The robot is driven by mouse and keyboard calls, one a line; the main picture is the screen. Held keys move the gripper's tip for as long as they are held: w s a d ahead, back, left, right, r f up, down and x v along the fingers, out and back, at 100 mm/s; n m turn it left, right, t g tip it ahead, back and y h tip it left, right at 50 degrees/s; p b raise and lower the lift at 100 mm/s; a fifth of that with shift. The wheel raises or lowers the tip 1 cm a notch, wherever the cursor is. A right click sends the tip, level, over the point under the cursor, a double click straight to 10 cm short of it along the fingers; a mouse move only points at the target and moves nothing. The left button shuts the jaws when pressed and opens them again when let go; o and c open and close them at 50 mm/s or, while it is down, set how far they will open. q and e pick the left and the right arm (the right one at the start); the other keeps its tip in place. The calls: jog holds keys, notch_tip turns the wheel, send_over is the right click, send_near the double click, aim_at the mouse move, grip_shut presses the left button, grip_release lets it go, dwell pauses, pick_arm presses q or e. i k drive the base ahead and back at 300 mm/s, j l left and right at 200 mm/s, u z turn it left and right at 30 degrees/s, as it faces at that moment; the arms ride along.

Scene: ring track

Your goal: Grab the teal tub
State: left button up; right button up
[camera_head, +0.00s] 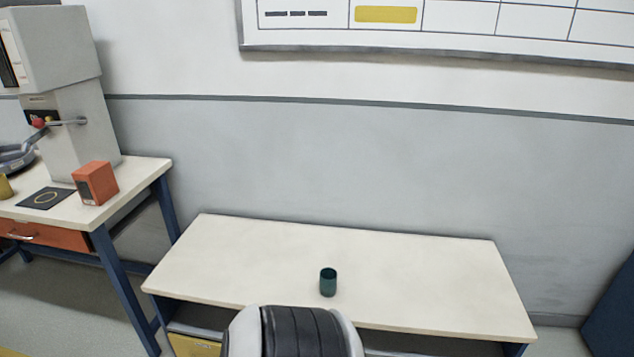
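The teal tub (328,283) is a small, dark teal cylinder. It stands upright on the low cream-topped table (250,248), near the middle of its front part. Nothing touches it. A rounded white and black part at the bottom centre, which looks like my own body, covers part of the table's front edge just below the tub. Neither of my grippers shows in the head view.
A taller bench (140,181) stands at the left with a grey machine (70,130), an orange box (97,183) and a black mat (46,198). A yellow bin (194,346) sits under the low table. The rest of the low tabletop is clear.

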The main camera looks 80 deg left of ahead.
aim_at(328, 275)
jog(key=i+u, duration=0.15)
jog(key=u, duration=0.25)
jog(key=i+u, duration=0.15)
jog(key=u, duration=0.3)
jog(key=i+l+u, duration=0.1)
jog(key=u, duration=0.3)
jog(key=i+l+u, duration=0.15)
jog(key=u, duration=0.3)
